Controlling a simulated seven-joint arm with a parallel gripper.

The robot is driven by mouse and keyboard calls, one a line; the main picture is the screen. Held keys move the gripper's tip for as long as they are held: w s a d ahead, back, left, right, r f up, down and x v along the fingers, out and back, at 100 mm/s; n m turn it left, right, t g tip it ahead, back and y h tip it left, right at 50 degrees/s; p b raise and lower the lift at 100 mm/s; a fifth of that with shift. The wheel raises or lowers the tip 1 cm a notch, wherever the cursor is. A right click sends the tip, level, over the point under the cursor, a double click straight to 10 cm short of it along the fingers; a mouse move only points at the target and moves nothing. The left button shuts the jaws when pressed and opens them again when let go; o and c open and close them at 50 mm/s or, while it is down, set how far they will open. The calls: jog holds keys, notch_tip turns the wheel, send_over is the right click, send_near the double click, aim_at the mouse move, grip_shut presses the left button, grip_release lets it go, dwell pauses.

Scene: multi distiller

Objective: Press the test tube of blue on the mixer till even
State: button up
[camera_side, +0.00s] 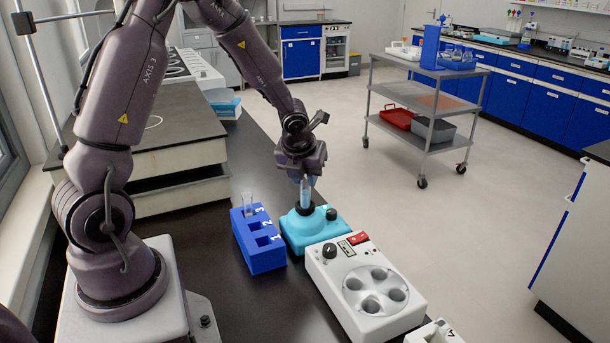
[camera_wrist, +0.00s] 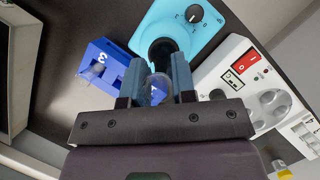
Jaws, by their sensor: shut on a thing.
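My gripper (camera_side: 306,184) is shut on a test tube (camera_side: 303,194) with blue in it and holds it upright, pointing down, over the turquoise mixer (camera_side: 298,233). The tube's lower end meets or sits just above the mixer's black cup; I cannot tell exactly which. In the wrist view, my gripper (camera_wrist: 163,90) has its two fingers on either side of the tube (camera_wrist: 158,87), with the mixer's black cup (camera_wrist: 164,49) just beyond. The mixer's black dial (camera_wrist: 194,14) shows on its top.
A blue rack (camera_side: 262,257) with numbered slots stands left of the mixer; a clear tube (camera_side: 248,203) is in slot 3. A white centrifuge-like device (camera_side: 340,308) with round wells and a red switch stands close on the right. Dark bench shows left of the rack.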

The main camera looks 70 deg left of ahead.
jog(key=shift+r, duration=3)
